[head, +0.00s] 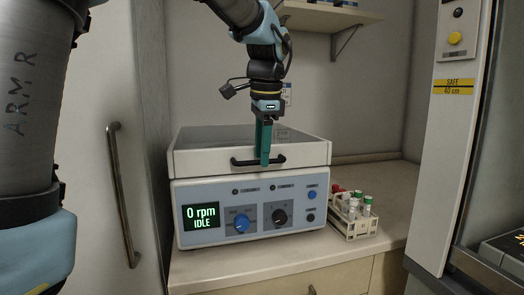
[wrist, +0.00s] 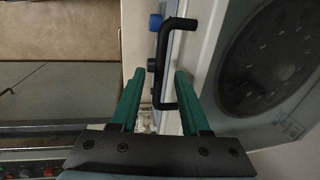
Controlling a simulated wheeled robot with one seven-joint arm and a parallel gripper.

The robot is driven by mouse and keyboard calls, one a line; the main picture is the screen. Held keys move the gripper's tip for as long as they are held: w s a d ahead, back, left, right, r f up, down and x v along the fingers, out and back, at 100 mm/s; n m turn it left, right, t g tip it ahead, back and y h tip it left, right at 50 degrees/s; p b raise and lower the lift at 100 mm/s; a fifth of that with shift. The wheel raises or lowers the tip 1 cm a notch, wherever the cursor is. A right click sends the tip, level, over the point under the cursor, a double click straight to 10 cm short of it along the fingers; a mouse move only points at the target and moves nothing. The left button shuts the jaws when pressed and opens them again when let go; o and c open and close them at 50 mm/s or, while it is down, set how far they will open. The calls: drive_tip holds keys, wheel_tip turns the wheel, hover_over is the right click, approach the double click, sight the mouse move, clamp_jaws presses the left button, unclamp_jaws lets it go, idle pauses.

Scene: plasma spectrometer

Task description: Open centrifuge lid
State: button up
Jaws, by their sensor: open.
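The centrifuge (head: 205,232) stands on the counter, and its display reads 0 rpm IDLE. Its pale lid (head: 195,160) lies down flat on the body and looks closed. A black bar handle (head: 238,162) is on the lid's front face. My gripper (head: 265,160) points down at the handle, with green fingers overlapping it in the head view. In the wrist view the handle (wrist: 161,62) lies between the two spread fingers of my gripper (wrist: 159,75), with gaps on both sides. A dark round window (wrist: 270,60) in the lid shows at right there.
A rack (head: 353,224) of capped tubes stands on the counter right of the centrifuge. A wall shelf (head: 325,14) hangs above at the back. A tall cabinet (head: 450,150) stands at right. The counter (head: 390,195) beside the rack is partly clear.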

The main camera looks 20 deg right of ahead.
drive_tip(key=shift+f, duration=0.2)
drive_tip(key=shift+c, duration=0.3)
clamp_jaws()
idle(1.0)
